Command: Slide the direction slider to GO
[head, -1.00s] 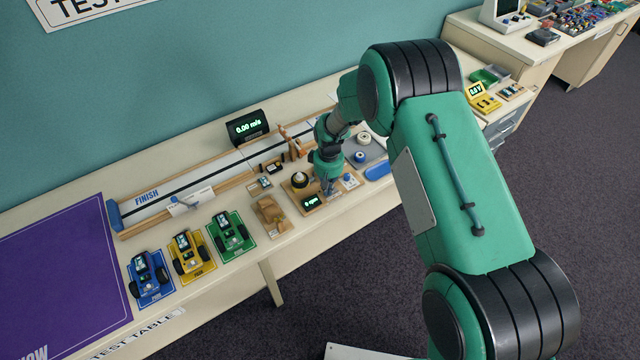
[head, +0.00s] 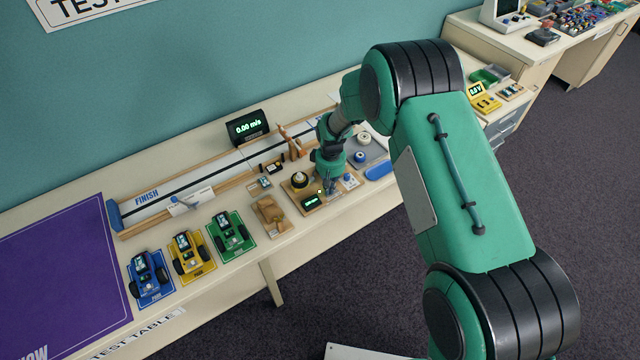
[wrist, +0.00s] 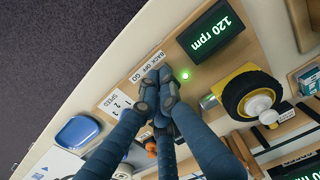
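The motor test board (wrist: 160,47) shows in the wrist view, with a slider label (wrist: 147,67) reading BACK, OFF, GO. My gripper (wrist: 157,91) has its dark fingertips close together right beside that label, toward the GO end. They cover the direction slider's knob, so I cannot see whether they grip it or only press against it. A green light (wrist: 185,75) is lit next to the fingertips. The board's display (wrist: 211,32) reads 120 rpm. In the head view my gripper (head: 329,190) is low over the board's right side, beside the display (head: 311,202).
A speed label (wrist: 116,101) lies on the other side, and a blue tray (wrist: 78,131) beyond. Three small cars (head: 187,256) stand left on the table. A track (head: 160,205) runs behind.

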